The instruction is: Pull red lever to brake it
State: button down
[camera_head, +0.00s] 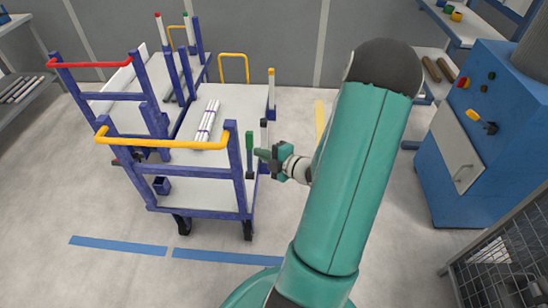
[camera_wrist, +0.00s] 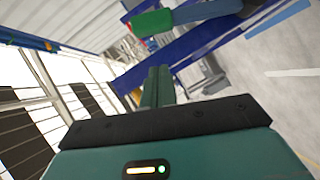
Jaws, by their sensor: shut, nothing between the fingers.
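My gripper (camera_head: 259,153) is shut and empty at the right side of the yellow-handled cart (camera_head: 205,204). Its fingers show together in the wrist view (camera_wrist: 157,86). A green-ended lever (camera_head: 249,141) stands upright at that cart's right side, just left of my fingertips. The green end (camera_wrist: 152,22) also shows beyond the fingers in the wrist view; I cannot tell whether they touch. A red-tipped post (camera_head: 159,28) stands at the far side of the carts. I cannot tell whether it is the red lever; no lever near my gripper looks red.
A second cart with a red handlebar (camera_head: 90,65) stands behind left. White pipes (camera_head: 208,120) lie on the nearer cart. A blue cabinet (camera_head: 475,150) and a mesh cage (camera_head: 505,265) are at the right. Floor between cart and cabinet is clear, apart from my arm.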

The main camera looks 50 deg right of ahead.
send_over(250, 155)
jog(key=v, duration=0.2)
jog(key=shift+s+d+f, duration=0.1)
jog(key=shift+d+f, duration=0.05)
jog(key=shift+f, duration=0.4)
jog(key=shift+s+d+f, duration=0.1)
jog(key=shift+d+f, duration=0.05)
jog(key=shift+f, duration=0.4)
jog(key=shift+w+d, duration=0.1)
jog(key=shift+w, duration=0.05)
